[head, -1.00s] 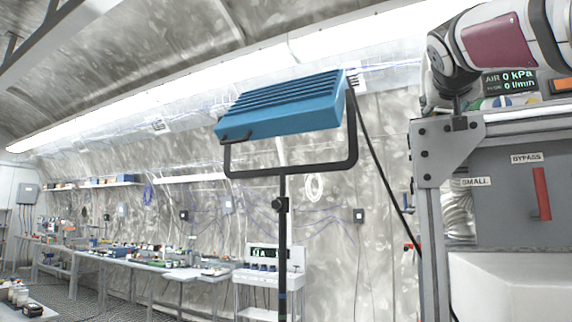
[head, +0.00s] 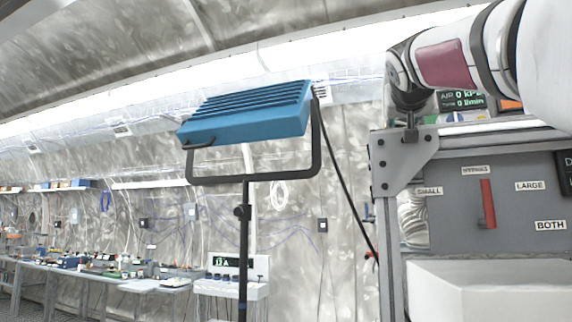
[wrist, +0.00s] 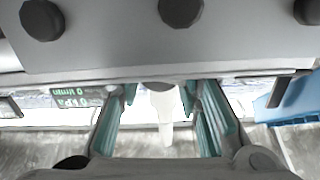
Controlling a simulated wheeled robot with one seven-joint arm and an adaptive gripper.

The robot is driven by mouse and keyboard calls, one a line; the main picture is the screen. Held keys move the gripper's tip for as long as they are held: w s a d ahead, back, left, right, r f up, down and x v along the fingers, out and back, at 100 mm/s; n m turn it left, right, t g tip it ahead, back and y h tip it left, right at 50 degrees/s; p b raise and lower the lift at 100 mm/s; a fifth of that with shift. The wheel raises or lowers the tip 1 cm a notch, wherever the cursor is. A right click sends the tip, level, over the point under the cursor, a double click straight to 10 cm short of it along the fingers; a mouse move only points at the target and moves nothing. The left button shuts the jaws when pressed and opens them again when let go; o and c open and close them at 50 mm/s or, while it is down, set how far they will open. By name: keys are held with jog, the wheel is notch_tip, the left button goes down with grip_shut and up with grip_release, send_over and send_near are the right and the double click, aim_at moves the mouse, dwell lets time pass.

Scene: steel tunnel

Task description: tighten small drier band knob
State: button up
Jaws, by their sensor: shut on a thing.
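In the wrist view my gripper (wrist: 158,100) shows two teal-padded fingers. They come in from both sides around a small dark knob (wrist: 158,87), which is mostly hidden under a grey plate edge. I take it to be the small drier band knob; its band and turn position are hidden. A pale tapered piece (wrist: 166,108) shows behind it, between the fingers. In the head view my arm reaches in from the upper right, and my fingers cannot be seen there.
A grey panel (head: 450,235) carries SMALL, BYPASS, LARGE and BOTH labels and an upright red lever (head: 487,203). A bolted bracket (head: 402,158) is at its corner. A blue louvred box (head: 248,115) stands on a pole to the left. Benches line the far wall.

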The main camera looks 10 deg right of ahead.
jog(key=shift+m+b, duration=1.45)
jog(key=shift+m, duration=1.05)
jog(key=shift+d, duration=0.1)
jog(key=o, duration=1.1)
jog(key=shift+s, duration=0.1)
jog(key=shift+o, duration=0.2)
